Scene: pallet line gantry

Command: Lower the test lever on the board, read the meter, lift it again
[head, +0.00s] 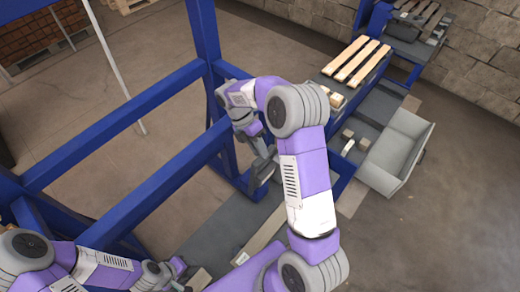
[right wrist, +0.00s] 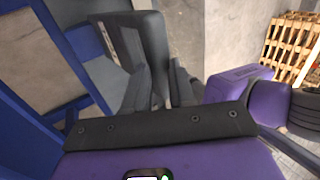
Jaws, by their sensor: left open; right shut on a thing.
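My right gripper (head: 264,168) is beside the blue post in the head view, small and partly hidden by my right arm. In the right wrist view its dark fingers (right wrist: 160,85) are close together at a dark grey upright part (right wrist: 152,45). The gripper is shut on what seems to be the test lever; the grip itself is hard to see. I cannot make out the board or a meter face in either view. My left gripper (head: 182,277) is low at the bottom left, open, its fingers small and partly hidden.
Blue frame beams (head: 130,120) cross the left and middle. A pallet with wooden slats (head: 356,62) stands at the upper right. A grey open bin (head: 398,152) stands to the right, with small blocks beside it. The floor at far right is clear.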

